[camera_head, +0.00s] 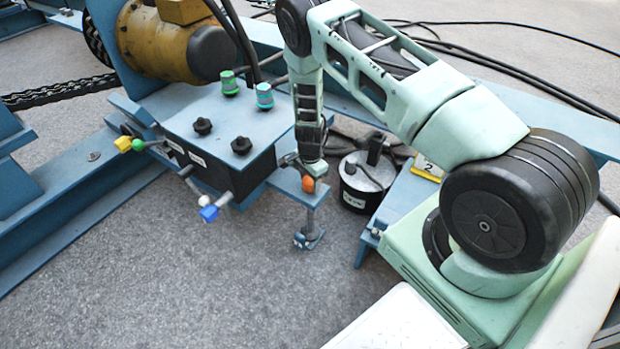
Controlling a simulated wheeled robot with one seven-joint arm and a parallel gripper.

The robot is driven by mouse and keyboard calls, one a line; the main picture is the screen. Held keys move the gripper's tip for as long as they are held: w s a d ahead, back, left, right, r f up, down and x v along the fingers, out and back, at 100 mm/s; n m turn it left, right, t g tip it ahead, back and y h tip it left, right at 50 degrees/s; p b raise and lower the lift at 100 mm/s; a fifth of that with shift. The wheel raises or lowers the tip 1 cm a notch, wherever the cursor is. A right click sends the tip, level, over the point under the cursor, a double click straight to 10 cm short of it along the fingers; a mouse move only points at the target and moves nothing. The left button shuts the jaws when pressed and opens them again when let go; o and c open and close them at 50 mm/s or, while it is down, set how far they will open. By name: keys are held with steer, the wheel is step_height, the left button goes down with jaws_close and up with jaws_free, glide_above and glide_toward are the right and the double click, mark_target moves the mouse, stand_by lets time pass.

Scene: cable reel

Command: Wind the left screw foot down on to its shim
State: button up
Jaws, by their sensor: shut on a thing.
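The screw foot has a grey threaded post (310,221) standing below a blue bracket plate (330,190) at the front right of the blue box. An orange ball knob (308,184) sits at the top, beside my fingertips. My gripper (303,170) points down there and is shut on the screw foot's handle by the orange knob; the fingers hide most of the grip. At the post's lower end is a small blue-grey foot (308,239) close to the floor. I cannot make out a separate shim or any gap under the foot.
The blue box (215,135) carries black knobs, green and teal caps, and levers with yellow, green, white and blue ends. A black canister (362,185) stands right of the foot. A yellow "2" tag (428,167) is on the frame. The grey floor in front is clear.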

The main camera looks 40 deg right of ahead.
mark_target(310, 180)
steer(key=shift+m, duration=0.4)
steer(key=o, duration=0.9)
steer(key=shift+r, duration=0.15)
step_height(310, 180, up, 17)
steer(key=p, duration=0.5)
steer(key=shift+r, duration=0.1)
